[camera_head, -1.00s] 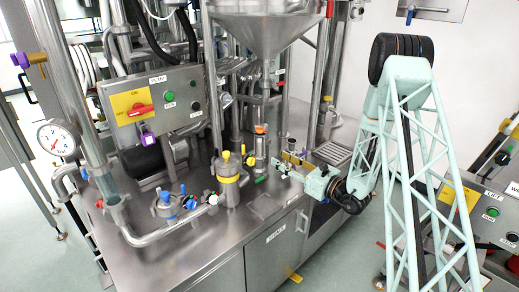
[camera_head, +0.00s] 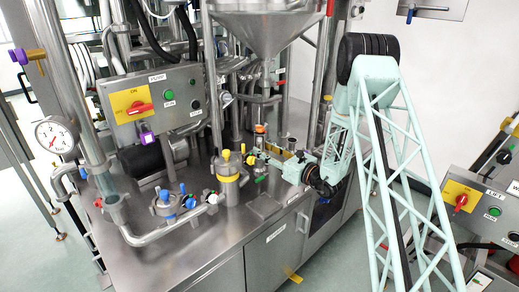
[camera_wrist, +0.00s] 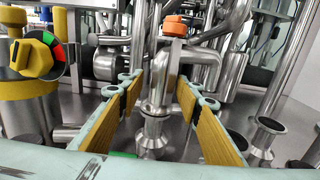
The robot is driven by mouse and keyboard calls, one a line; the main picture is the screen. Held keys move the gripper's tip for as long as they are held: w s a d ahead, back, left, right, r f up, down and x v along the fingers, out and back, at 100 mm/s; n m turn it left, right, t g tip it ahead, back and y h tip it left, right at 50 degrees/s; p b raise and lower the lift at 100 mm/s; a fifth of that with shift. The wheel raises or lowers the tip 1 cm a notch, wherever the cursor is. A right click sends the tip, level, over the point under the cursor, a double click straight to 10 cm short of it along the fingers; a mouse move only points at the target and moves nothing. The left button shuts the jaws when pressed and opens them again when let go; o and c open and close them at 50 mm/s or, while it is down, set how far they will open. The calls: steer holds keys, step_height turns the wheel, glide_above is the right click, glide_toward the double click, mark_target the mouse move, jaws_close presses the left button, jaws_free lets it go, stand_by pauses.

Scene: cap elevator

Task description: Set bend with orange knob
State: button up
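The bend is a steel pipe piece (camera_wrist: 162,75) with an orange knob (camera_wrist: 175,26) on top, upright in the middle of the wrist view. A side branch leaves it to the right and curves. In the head view the orange knob (camera_head: 260,128) sits below the steel funnel. My gripper (camera_wrist: 160,86) is open, with one yellow-padded finger on each side of the bend's pipe. A gap shows between the pads and the pipe. In the head view my gripper (camera_head: 270,157) reaches in from the right, and its fingertips are partly hidden among the fittings.
A yellow-banded valve (camera_wrist: 35,85) with a yellow knob stands left of the bend. Open pipe stubs (camera_wrist: 266,135) stand at right. The funnel (camera_head: 265,30) hangs above. Several blue-handled fittings (camera_head: 175,203) lie further left on the steel top.

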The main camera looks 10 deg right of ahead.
steer(key=shift+x, duration=1.5)
steer(key=shift+c, duration=0.5)
jaws_close()
